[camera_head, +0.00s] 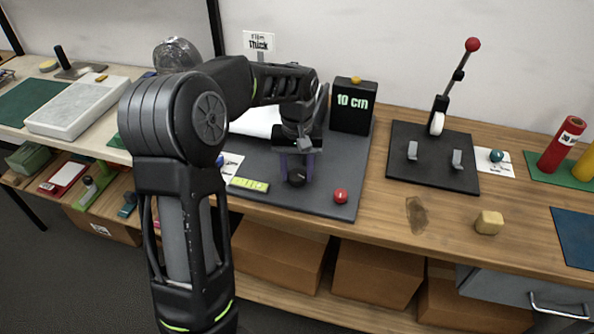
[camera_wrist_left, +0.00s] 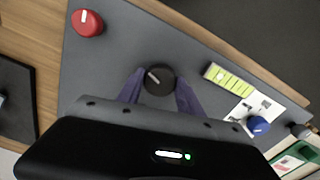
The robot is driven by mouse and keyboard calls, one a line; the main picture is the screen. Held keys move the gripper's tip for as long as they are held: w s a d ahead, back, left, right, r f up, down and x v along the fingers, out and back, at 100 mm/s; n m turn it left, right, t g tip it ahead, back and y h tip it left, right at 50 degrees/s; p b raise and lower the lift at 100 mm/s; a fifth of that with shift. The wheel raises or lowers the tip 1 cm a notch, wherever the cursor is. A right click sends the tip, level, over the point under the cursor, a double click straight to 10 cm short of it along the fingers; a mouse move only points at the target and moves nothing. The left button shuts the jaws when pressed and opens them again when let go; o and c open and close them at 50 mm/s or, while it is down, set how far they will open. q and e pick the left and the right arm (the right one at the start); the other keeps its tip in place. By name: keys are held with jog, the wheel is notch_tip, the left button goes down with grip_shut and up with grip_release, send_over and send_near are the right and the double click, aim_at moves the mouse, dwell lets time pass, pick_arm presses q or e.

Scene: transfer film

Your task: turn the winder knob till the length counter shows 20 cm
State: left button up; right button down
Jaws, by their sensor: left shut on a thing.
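The length counter (camera_head: 354,103) is a black box at the back of the grey winder board (camera_head: 325,207), and its display reads 10 cm. A black winder knob (camera_head: 297,180) with a white pointer line stands near the board's front edge. It also shows in the left wrist view (camera_wrist_left: 159,80). My left gripper (camera_head: 296,166) reaches down over this knob. Its two purple fingers lie on opposite sides of the knob, shut on it. My right gripper is in neither view.
A red knob (camera_head: 341,196) and a blue knob (camera_wrist_left: 258,126) sit on the same board, with a yellow-green scale strip (camera_head: 249,184) between the black and blue ones. To the right, a dark plate (camera_head: 434,180) carries a red-topped lever (camera_head: 460,75). A beige block (camera_head: 489,222) lies on the wooden bench.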

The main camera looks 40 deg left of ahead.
aim_at(297, 174)
pick_arm(q)
jog(key=n, duration=0.6)
dwell(0.4)
jog(key=o, duration=1.4)
jog(key=shift+r, duration=0.1)
notch_tip(297, 174, up, 8)
jog(key=shift+f, duration=0.2)
